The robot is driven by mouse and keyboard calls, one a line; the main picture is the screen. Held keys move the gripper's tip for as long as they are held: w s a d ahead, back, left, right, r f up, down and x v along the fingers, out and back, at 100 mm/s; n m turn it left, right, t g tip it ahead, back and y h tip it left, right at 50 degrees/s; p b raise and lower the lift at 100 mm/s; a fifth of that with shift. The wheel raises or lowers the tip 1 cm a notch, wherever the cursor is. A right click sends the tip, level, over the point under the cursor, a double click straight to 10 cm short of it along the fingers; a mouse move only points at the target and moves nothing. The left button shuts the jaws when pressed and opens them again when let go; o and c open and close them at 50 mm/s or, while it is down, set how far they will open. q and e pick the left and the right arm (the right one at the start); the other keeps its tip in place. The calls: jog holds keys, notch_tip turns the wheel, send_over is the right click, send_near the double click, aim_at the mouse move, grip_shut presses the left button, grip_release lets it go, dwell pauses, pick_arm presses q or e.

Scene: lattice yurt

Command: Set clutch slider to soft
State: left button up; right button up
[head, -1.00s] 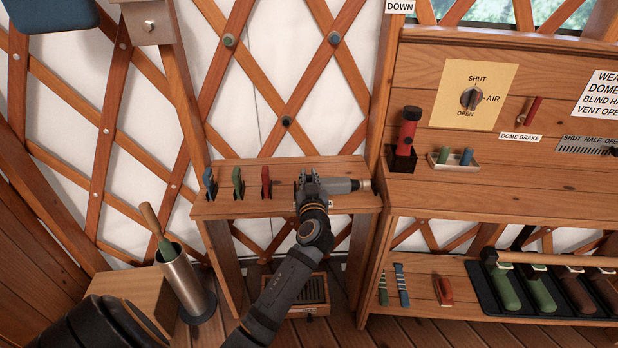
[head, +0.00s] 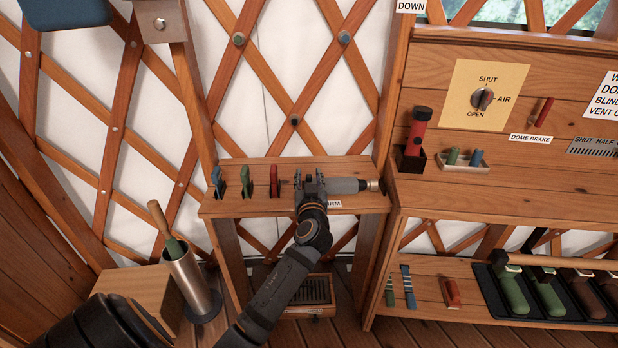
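A grey cylindrical tool (head: 346,186) with a metal end (head: 374,185) lies across the small wooden shelf, pointing right. My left gripper (head: 310,179) is over the tool's left part and covers it. Its two fingers look a little apart, but their tips and anything between them cannot be made out. A white label (head: 334,204) on the shelf's front edge is partly hidden by my gripper; its visible end seems to read "RM". I cannot make out the clutch slider itself. My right gripper is not in view.
Blue (head: 217,181), green (head: 245,181) and red (head: 274,181) handles stand in the shelf left of my gripper. A red-handled tool (head: 417,131) in a dark holder stands on the right-hand bench. A metal cylinder (head: 190,281) stands low on the left.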

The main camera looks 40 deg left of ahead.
pick_arm(q)
jog(key=v, duration=0.7)
jog(key=shift+s+d, duration=0.2)
dwell(0.4)
